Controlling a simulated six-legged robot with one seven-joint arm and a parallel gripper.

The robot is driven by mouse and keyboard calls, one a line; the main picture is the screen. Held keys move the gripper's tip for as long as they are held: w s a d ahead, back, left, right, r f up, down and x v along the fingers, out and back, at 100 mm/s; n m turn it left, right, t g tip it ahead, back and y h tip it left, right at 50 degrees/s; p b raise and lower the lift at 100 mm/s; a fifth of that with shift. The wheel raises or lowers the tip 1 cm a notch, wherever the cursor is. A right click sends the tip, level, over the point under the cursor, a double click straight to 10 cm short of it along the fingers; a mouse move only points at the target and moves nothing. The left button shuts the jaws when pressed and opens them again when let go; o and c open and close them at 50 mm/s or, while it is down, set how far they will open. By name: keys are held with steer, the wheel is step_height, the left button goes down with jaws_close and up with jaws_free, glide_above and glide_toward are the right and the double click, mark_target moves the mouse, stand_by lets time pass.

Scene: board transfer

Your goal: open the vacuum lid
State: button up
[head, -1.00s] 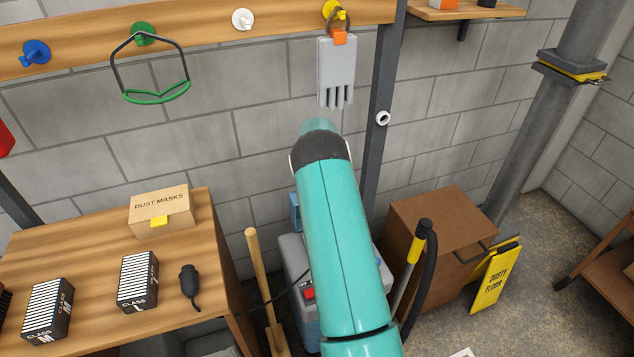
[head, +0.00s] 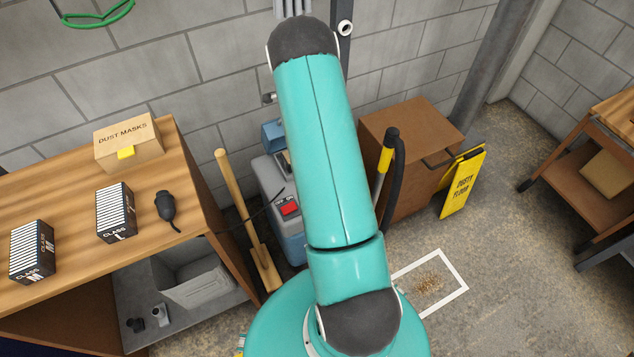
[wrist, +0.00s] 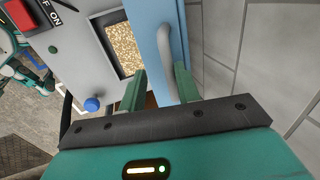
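The vacuum (head: 262,180) is a grey and blue box on the floor beside the workbench, partly hidden behind my arm. Its blue lid (head: 272,134) shows at its top in the head view. In the wrist view the blue lid (wrist: 178,12) carries a grey curved handle (wrist: 165,50). My gripper (wrist: 159,74) is open, its two green fingers apart on either side of the handle's lower part. I cannot tell whether they touch it. The grey top (wrist: 80,60) has a window with tan grains. My gripper is hidden in the head view.
The workbench (head: 60,187) with dust masks and filter boxes stands left. A wooden-handled tool (head: 235,195) leans beside the vacuum. A brown cabinet (head: 410,140), a black hose and a yellow floor sign (head: 463,184) are right. The block wall is close behind the lid.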

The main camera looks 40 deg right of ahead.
steer(key=s+a+f+t+h, duration=0.1)
steer(key=s+f+t, duration=0.2)
steer(key=s+f, duration=0.1)
steer(key=s+a+f+t+h, duration=0.1)
steer(key=s+f+t, duration=0.3)
steer(key=s+f, duration=0.1)
steer(key=s+a+f+t+h, duration=0.1)
steer(key=s+a+f+t, duration=0.1)
steer(key=s+f+t, duration=0.1)
steer(key=shift+s+a+f+t, duration=0.1)
steer(key=shift+s+f+t, duration=0.2)
steer(key=shift+s+f, duration=0.7)
steer(key=shift+s+a+f+t+h, duration=0.1)
steer(key=shift+s+f+t, duration=0.15)
steer(key=shift+f, duration=0.25)
steer(key=shift+s+f+t+h, duration=0.1)
steer(key=shift+f+t, duration=0.25)
steer(key=shift+f, duration=0.2)
steer(key=shift+s+a+f+t+h, duration=0.1)
steer(key=shift+s+f+t, duration=0.15)
steer(key=shift+f, duration=0.25)
steer(key=shift+s+r, duration=0.15)
steer(key=shift+s, duration=0.2)
